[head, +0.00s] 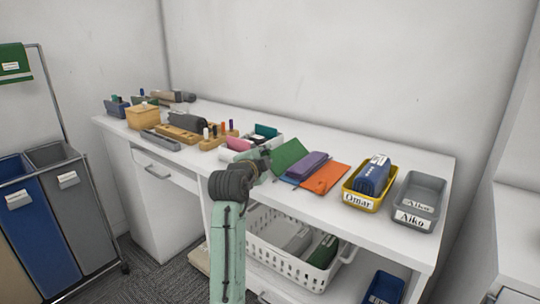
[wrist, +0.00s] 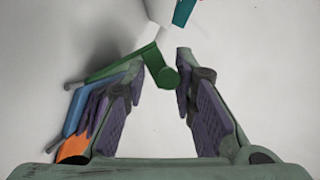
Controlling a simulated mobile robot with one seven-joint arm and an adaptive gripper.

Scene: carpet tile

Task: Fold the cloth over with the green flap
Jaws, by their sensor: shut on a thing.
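The cloth lies on the white table, right of my gripper in the head view. It shows a green flap (head: 289,156), a purple part (head: 307,165), an orange part (head: 325,179) and a little blue (head: 289,181). The green flap looks tilted up from the table. My gripper (head: 262,164) is at the flap's left side. In the wrist view my gripper (wrist: 166,62) is shut on the green flap (wrist: 119,66), with a rounded green end between the fingers. The orange part (wrist: 75,147) and blue part (wrist: 75,113) show at the left, partly hidden by a finger.
A yellow tray (head: 348,197) labelled Omar holds a blue item (head: 373,176). A grey tray (head: 410,219) labelled Aiko stands right of it. A pink item (head: 238,143), a white tray with a teal item (head: 265,132) and wooden holders (head: 180,132) stand left of the cloth.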

